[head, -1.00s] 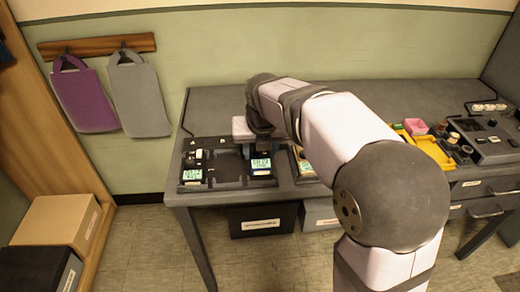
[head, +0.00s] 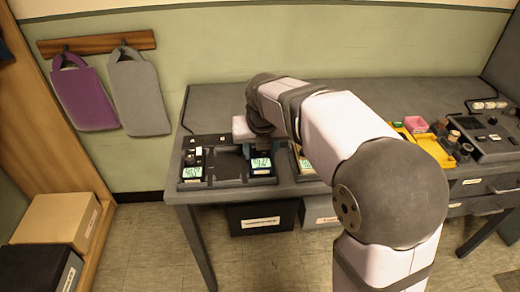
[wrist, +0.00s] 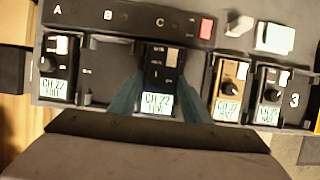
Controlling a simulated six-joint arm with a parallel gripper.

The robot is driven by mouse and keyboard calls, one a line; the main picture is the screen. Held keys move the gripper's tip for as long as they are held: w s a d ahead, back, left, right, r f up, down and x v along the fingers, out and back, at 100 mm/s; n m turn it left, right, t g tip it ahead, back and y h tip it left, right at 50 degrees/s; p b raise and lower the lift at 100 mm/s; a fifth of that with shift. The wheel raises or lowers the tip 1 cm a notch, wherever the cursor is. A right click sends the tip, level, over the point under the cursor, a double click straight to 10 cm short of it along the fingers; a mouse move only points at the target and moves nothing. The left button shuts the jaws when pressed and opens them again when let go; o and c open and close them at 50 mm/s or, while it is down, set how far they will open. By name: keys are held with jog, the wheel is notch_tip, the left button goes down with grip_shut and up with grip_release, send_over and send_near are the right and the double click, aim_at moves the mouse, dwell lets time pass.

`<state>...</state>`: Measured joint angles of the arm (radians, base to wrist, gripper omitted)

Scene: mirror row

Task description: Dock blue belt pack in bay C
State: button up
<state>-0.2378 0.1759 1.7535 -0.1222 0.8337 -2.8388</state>
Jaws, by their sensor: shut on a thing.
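The blue belt pack (head: 262,171) is at the right end of the charging dock (head: 228,182), below my gripper. In the wrist view the pack (wrist: 160,72) looks dark, with a lit green-white screen reading CH 22, and lies in line with the letter C. My gripper (wrist: 158,108) is shut on it, one teal finger along each side. I cannot tell whether the pack is fully seated. Bay A holds another dark pack (wrist: 55,72) with a lit screen. Bay B (wrist: 108,70) is empty. In the head view my wrist partly hides the bay C area.
Right of bay C stand a tan pack (wrist: 230,90) and a dark pack (wrist: 270,95) in a separate holder. A red patch (wrist: 206,29) is at the dock's upper right. A yellow tray (head: 432,150) and pink box (head: 415,124) lie farther right on the bench.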

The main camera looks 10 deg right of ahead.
jog(key=shift+f+b, duration=0.4)
jog(key=shift+f, duration=0.35)
dwell(0.3)
jog(key=o, duration=1.2)
jog(key=shift+p+v, duration=0.45)
jog(key=shift+v, duration=3.25)
jog(key=shift+f, duration=0.1)
